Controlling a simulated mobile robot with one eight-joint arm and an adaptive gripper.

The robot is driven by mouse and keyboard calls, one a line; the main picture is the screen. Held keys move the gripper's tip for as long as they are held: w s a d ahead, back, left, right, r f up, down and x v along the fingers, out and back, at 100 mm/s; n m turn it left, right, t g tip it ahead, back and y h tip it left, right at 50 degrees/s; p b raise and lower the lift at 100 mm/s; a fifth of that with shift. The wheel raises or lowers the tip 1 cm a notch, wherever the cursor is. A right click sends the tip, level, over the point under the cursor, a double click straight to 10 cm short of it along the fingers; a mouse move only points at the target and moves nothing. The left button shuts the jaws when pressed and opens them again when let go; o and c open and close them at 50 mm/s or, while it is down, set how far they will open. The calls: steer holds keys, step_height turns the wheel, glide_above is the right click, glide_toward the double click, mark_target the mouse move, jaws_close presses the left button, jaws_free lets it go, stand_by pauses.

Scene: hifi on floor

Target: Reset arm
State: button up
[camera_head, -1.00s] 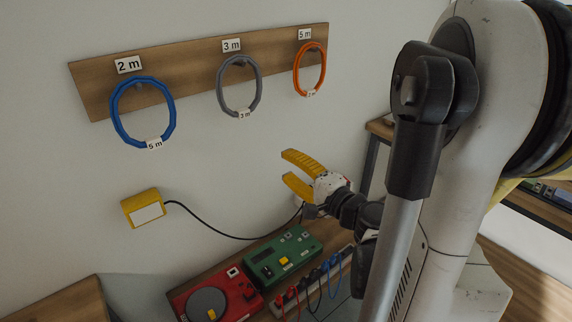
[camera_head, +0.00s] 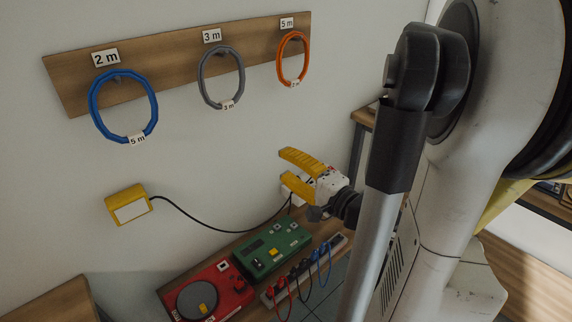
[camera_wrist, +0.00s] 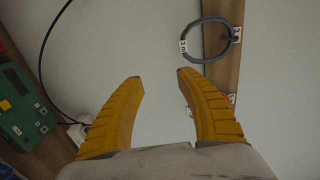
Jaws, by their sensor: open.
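My gripper (camera_head: 284,171) has yellow ribbed fingers. It is open and empty, in front of the white wall, to the right of the yellow box and above the green device. In the wrist view my gripper (camera_wrist: 160,77) shows its two fingers apart with only wall between the tips. A grey cable ring (camera_wrist: 207,40) with a tag hangs beyond the fingertips there. In the head view the wooden rack (camera_head: 150,66) carries a blue ring (camera_head: 92,110), the grey ring (camera_head: 202,82) and an orange ring (camera_head: 281,60), all apart from my gripper.
A yellow box (camera_head: 129,204) on the wall has a black cable. Below my gripper stand a green device (camera_head: 273,248), a red device (camera_head: 227,291) and a strip with coloured leads (camera_head: 296,277). A wooden surface (camera_head: 55,302) is at the lower left.

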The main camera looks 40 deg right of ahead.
stand_by(0.4)
steer(key=a+f+n+g+y, duration=0.25)
steer(key=a+n+g, duration=0.2)
steer(key=a, duration=0.35)
steer(key=a+f+n+g+y, duration=0.1)
steer(key=a+f+n+g, duration=0.2)
steer(key=a+n, duration=0.3)
steer(key=s+a+r+n+g+h, duration=0.1)
steer(key=s+a+n+g+h, duration=0.2)
steer(key=s+n, duration=0.4)
steer(key=shift+a+h, duration=0.55)
steer(key=shift+a, duration=0.4)
